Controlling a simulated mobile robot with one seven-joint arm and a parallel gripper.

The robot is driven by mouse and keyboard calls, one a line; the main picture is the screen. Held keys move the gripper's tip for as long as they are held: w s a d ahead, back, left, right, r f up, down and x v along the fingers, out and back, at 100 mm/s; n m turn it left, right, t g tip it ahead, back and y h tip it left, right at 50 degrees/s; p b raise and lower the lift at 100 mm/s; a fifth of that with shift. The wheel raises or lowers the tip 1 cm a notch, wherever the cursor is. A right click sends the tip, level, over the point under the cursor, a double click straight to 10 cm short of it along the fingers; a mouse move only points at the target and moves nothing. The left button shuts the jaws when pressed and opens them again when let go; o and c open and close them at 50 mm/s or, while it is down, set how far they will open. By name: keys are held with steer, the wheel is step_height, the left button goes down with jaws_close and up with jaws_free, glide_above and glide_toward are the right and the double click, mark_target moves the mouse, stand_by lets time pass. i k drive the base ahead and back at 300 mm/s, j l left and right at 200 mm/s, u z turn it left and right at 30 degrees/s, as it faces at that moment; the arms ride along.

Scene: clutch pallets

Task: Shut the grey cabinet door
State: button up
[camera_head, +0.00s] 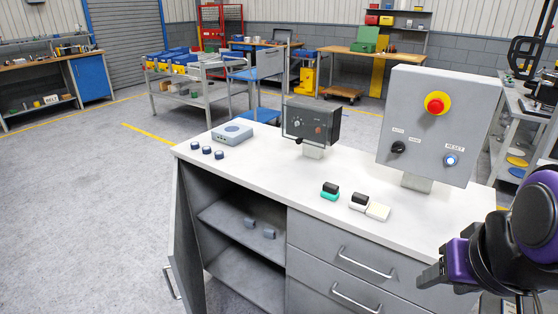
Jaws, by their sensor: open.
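The grey cabinet door (184,245) stands swung open at the left end of the white-topped workbench (240,165). I see it at a steep angle, with its bar handle (172,283) sticking out on the left, low down. The opening beside it shows a grey shelf (225,216) inside with small grey parts (259,228) on it. My gripper (428,278) is at the lower right, in front of the drawers, open and empty. It is well to the right of the door and apart from it.
Two drawers with bar handles (366,263) are right of the opening and look shut. A control box with a red button (435,103), a dark box (310,122) and small items stand on the benchtop. The floor (80,200) left of the door is clear.

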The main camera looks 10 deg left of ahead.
mark_target(183, 256)
steer(key=u, duration=2.7)
steer(key=i+u, duration=0.35)
steer(key=i, duration=0.65)
steer(key=i+z, duration=0.3)
steer(key=i, duration=0.2)
steer(key=i+j+z, duration=0.15)
steer(key=i+z, duration=0.15)
steer(key=i, duration=0.25)
steer(key=i+z, duration=0.3)
steer(key=i, duration=0.2)
steer(key=i+z, duration=0.3)
steer(key=i, duration=0.2)
steer(key=i+z, duration=0.2)
steer(key=z, duration=0.15)
steer(key=i+z, duration=0.2)
steer(key=z, duration=0.15)
steer(key=i+j+z, duration=0.15)
steer(key=z, duration=0.25)
steer(key=i+z, duration=0.1)
steer(key=z, duration=1.85)
